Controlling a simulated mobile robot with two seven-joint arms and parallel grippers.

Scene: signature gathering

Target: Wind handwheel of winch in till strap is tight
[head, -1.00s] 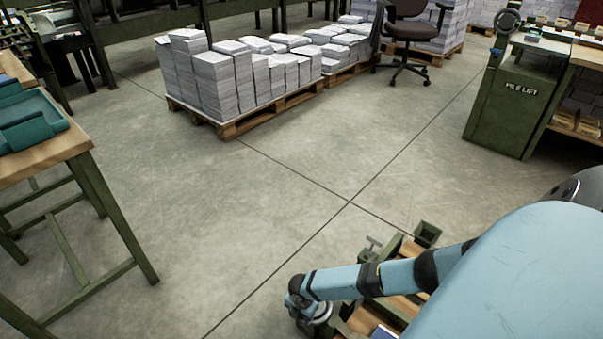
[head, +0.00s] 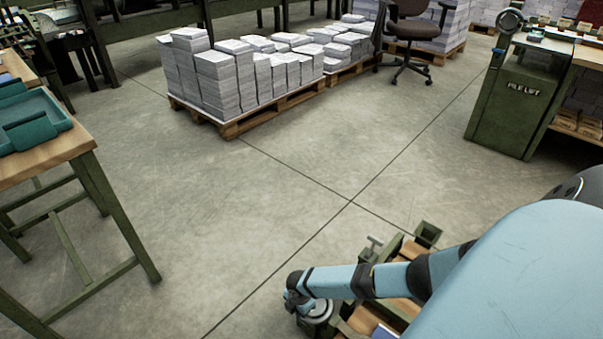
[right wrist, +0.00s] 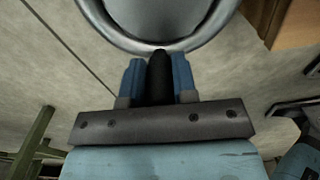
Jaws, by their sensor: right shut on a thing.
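In the right wrist view, my right gripper (right wrist: 158,68) has its two blue fingers shut on a black upright grip (right wrist: 159,82). This grip stands at the near rim of a grey round handwheel (right wrist: 207,40), whose upper part runs out of the frame. In the head view, the handwheel (head: 318,312) shows as a small grey disc low in the picture, partly hidden by my right arm's wrist. The strap cannot be made out in either view. My left gripper is not in view.
A green-framed wooden stand (head: 412,248) with a T-shaped handle lies beside my right arm. A table (head: 70,150) with a teal tray stands at left. Pallets of paper stacks (head: 225,75) and a pile lift cabinet (head: 515,105) stand farther back. The floor between is clear.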

